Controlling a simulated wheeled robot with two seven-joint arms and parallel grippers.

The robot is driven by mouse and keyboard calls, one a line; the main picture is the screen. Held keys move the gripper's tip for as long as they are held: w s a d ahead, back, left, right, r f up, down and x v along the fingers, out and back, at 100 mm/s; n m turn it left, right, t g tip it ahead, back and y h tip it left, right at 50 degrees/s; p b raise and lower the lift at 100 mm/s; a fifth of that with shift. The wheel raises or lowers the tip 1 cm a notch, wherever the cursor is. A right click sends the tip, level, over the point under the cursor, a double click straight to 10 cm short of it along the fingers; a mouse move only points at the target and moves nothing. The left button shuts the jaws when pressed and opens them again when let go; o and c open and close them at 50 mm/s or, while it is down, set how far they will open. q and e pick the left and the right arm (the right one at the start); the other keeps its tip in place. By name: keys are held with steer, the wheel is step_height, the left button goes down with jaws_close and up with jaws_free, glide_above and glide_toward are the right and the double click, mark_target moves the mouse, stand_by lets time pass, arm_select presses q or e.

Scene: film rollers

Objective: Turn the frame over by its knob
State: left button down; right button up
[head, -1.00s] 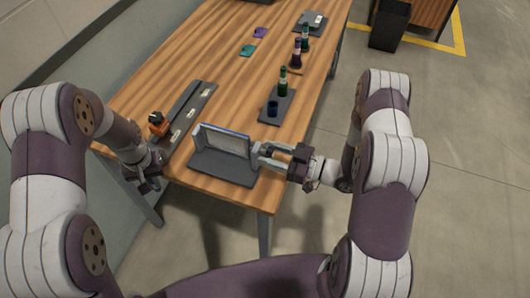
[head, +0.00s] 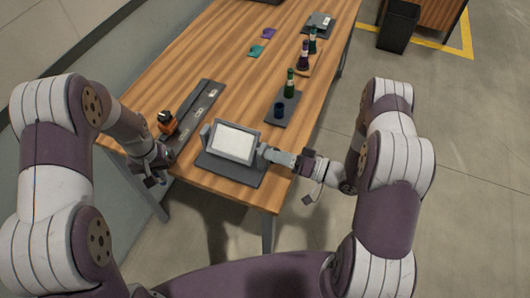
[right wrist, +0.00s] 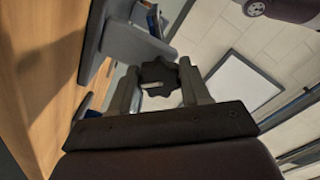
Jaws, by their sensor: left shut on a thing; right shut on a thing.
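The frame (head: 235,141) is a grey-rimmed panel with a white face, tilted on its dark grey base (head: 230,172) near the table's front edge. Its dark lobed knob (right wrist: 157,75) sits between the fingers of my right gripper (right wrist: 160,90) in the right wrist view. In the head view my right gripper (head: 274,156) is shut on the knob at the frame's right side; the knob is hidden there. My left gripper (head: 162,158) is low at the left of the frame, apart from it. Its fingertips and what it holds cannot be made out.
A dark strip (head: 203,103) with small pale pieces lies left of the frame, beside an orange and black object (head: 167,122). A tray (head: 272,115) with a green bottle (head: 290,83) and dark blue cup (head: 279,110) stands behind. More bottles stand farther back.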

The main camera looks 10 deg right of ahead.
arm_select(q)
steer(key=shift+r+p, duration=0.35)
steer(key=shift+r, duration=0.05)
arm_select(e)
steer(key=m, duration=0.4)
steer(key=shift+w+d+r+m, duration=0.1)
steer(key=shift+m, duration=0.2)
arm_select(q)
steer(key=shift+r, duration=0.2)
arm_select(e)
steer(key=shift+m, duration=1.8)
steer(key=o, duration=0.8)
steer(key=shift+o, duration=1.2)
